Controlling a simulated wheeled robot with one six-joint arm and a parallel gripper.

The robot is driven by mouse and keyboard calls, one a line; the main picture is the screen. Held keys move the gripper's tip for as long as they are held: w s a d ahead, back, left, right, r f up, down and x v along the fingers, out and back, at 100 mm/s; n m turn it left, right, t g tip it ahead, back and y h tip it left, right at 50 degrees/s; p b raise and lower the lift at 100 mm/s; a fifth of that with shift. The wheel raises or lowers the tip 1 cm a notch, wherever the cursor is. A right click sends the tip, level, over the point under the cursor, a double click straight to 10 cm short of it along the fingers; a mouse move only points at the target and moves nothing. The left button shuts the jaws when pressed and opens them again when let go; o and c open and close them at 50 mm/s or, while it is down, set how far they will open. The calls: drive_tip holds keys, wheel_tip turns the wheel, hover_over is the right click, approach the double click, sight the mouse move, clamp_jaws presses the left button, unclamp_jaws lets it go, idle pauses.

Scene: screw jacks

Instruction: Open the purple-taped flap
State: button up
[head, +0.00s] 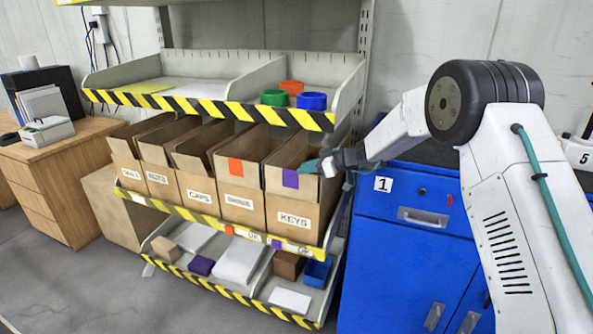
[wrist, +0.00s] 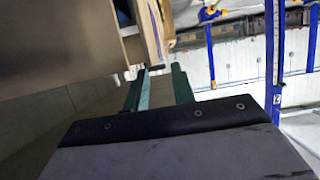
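The purple tape (head: 290,178) marks the front flap (head: 306,186) of the cardboard box labelled KEYS (head: 293,213), the rightmost box on the middle shelf. My gripper (head: 314,165) has teal fingers and is at the upper right of this flap, near the box's front rim. In the wrist view my gripper (wrist: 160,75) has its two fingers apart, with nothing clearly between them. Cardboard edges (wrist: 150,35) show just beyond the fingertips. Contact cannot be told.
Several similar boxes stand left of it, one with orange tape (head: 235,167). Above is a shelf with striped edge (head: 210,108) and coloured cups (head: 290,93). A lower tray (head: 160,265) holds small blocks. A blue cabinet (head: 400,230) stands close on the right.

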sight(291, 184)
drive_tip(key=x, duration=0.4)
clamp_jaws()
idle(1.4)
